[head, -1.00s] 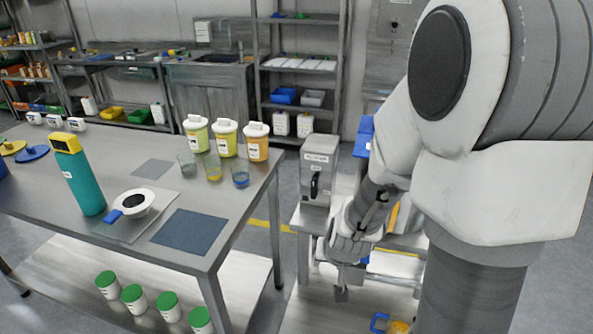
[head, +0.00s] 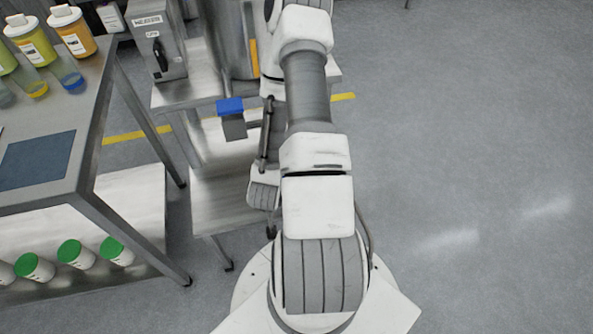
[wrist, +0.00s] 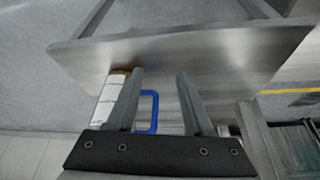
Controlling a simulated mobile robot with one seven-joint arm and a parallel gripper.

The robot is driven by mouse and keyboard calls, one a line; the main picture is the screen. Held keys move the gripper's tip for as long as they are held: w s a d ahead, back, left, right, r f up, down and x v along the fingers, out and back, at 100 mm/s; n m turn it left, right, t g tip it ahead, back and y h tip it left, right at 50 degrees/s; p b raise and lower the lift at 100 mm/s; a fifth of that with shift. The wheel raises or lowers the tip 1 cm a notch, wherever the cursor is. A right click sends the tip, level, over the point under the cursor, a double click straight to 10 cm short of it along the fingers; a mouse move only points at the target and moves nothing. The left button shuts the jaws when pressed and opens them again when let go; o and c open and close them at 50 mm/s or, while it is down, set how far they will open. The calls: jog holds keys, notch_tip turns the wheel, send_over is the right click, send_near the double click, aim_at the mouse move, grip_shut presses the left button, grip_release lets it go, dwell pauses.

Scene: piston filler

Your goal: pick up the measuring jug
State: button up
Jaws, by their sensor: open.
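The measuring jug (wrist: 108,99) shows in the wrist view as a pale cylinder with a yellowish band, lying left of centre over a grey metal surface (wrist: 225,62). Its blue handle (wrist: 155,112) points to the right. My gripper (wrist: 160,73) is open. Its left finger covers part of the jug between body and handle, and the handle appears between the two fingers. I cannot tell whether a finger touches it. In the head view I cannot make out the jug; my arm covers part of the stand.
In the head view, a metal stand (head: 185,95) carries the filler's grey control box (head: 157,45). A workbench (head: 88,108) stands to the left, with green-lidded tubs (head: 77,254) on its lower shelf. The floor (head: 470,150) on the right is clear.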

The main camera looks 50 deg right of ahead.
jog(key=w+d+b, duration=0.8)
jog(key=b, duration=0.1)
jog(key=shift+w+d+f, duration=0.15)
jog(key=shift+w+d, duration=0.15)
jog(key=shift+w, duration=0.05)
jog(key=shift+b+x, duration=0.7)
jog(key=shift+x, duration=0.15)
jog(key=shift+f, duration=0.5)
grip_shut()
dwell(0.6)
